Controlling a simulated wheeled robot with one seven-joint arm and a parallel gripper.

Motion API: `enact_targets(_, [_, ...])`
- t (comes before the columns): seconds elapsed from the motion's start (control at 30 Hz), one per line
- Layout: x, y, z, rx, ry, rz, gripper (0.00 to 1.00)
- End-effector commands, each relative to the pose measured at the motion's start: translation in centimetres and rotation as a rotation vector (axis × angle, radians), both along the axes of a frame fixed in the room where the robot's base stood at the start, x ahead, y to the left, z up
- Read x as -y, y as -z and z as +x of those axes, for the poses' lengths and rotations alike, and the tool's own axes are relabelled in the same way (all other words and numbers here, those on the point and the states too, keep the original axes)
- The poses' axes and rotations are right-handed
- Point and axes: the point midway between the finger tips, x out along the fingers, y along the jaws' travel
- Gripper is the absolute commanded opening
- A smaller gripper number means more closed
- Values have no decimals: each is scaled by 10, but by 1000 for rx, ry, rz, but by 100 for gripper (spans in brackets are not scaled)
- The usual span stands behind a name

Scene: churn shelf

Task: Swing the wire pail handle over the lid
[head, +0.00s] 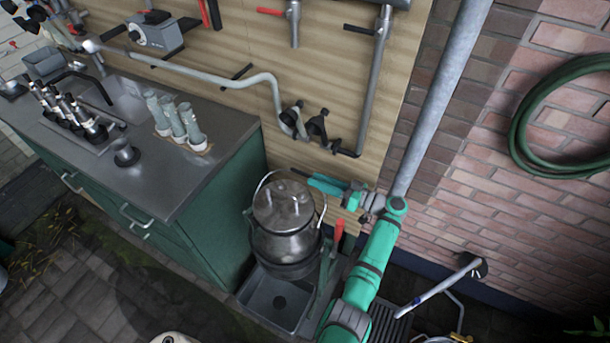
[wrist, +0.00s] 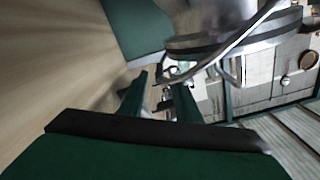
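The metal pail (head: 283,245) stands upright with its round lid (head: 284,205) on. Its wire handle (head: 257,188) arches up around the far, wall side of the lid. My gripper (head: 312,182) is at the lid's far right, between the pail and the wooden board. In the wrist view my gripper (wrist: 162,82) shows two green fingers apart, with a gap between them. The wire handle (wrist: 228,46) slants across in front of the pail (wrist: 225,22) and comes down near the right fingertip. I cannot tell whether it touches a finger.
The pail stands over a square metal basin (head: 272,302). A green cabinet with a steel worktop (head: 190,180) is close on the left. The wooden board (head: 350,75) behind carries pipes and tools. A red-handled lever (head: 338,235) stands close to the pail's right.

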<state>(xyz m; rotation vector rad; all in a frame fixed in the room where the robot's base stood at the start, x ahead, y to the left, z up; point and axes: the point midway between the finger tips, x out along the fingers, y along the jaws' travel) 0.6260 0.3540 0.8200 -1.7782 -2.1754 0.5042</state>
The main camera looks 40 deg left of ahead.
Motion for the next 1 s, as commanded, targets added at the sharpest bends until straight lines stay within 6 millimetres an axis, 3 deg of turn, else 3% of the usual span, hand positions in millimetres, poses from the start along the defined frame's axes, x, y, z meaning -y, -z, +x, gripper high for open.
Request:
enact_targets(0.1, [-21, 0, -5, -1, -2, 0, 30])
enact_targets(0.3, [-45, 0, -9, 0, -2, 1, 30])
enact_targets(0.73, [-53, 0, -11, 0, 1, 0, 30])
enact_targets(0.87, [-53, 0, -10, -1, 2, -1, 2])
enact_targets(1.0, [-53, 0, -10, -1, 3, -1, 0])
